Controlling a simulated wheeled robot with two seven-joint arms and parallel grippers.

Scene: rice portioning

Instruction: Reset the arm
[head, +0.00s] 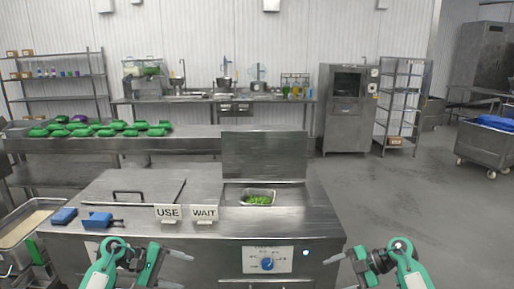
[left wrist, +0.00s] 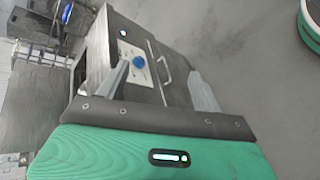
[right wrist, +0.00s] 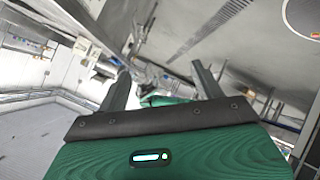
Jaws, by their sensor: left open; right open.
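My left gripper (head: 180,270) is at the lower left of the head view, in front of the steel counter (head: 200,235). Its two fingers are apart with nothing between them. The left wrist view also shows its spread fingers (left wrist: 160,82), with the counter front and blue knob beyond. My right gripper (head: 343,273) is at the lower right of the head view, just off the counter's right front corner. Its fingers are apart and empty, as the right wrist view (right wrist: 163,82) also shows. Both grippers appear clear of the counter.
A tray (head: 22,228) stands at left.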

